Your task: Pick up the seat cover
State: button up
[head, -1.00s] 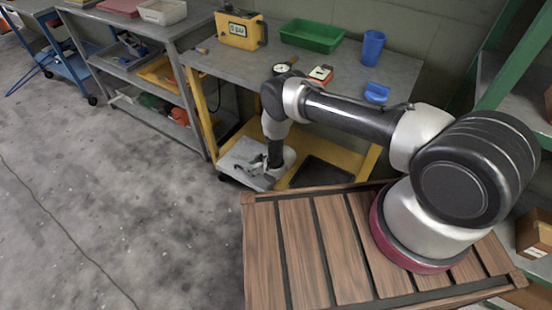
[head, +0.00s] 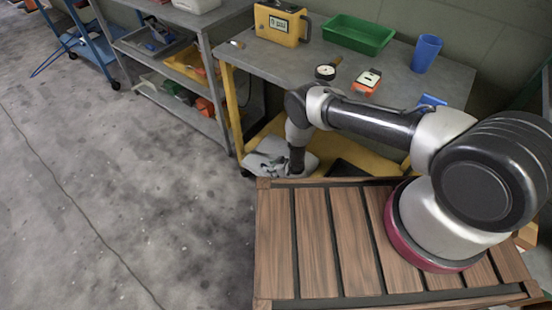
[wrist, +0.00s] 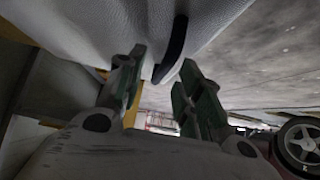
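The seat cover, a pale grey, grained sheet with a black strap or loop, fills the top of the wrist view (wrist: 75,25). In the head view a pale grey, crumpled-looking shape, which seems to be the cover (head: 268,160), lies at the left end of the yellow lower shelf. My gripper (wrist: 160,78) is right at the cover, fingers apart with a clear gap between them. The black loop hangs near the gap; I cannot tell whether a finger touches it. In the head view my wrist points down beside the cover, and the fingers are hidden.
The cart's grey top (head: 300,62) holds a yellow case (head: 279,24), a green tray (head: 358,34), a blue cup (head: 426,53), a dial gauge (head: 325,72) and an orange meter (head: 367,81). A grey shelf unit (head: 200,22) stands left. The floor (head: 120,180) is clear.

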grip_shut()
jog(key=shift+r, duration=0.1)
dwell(0.3)
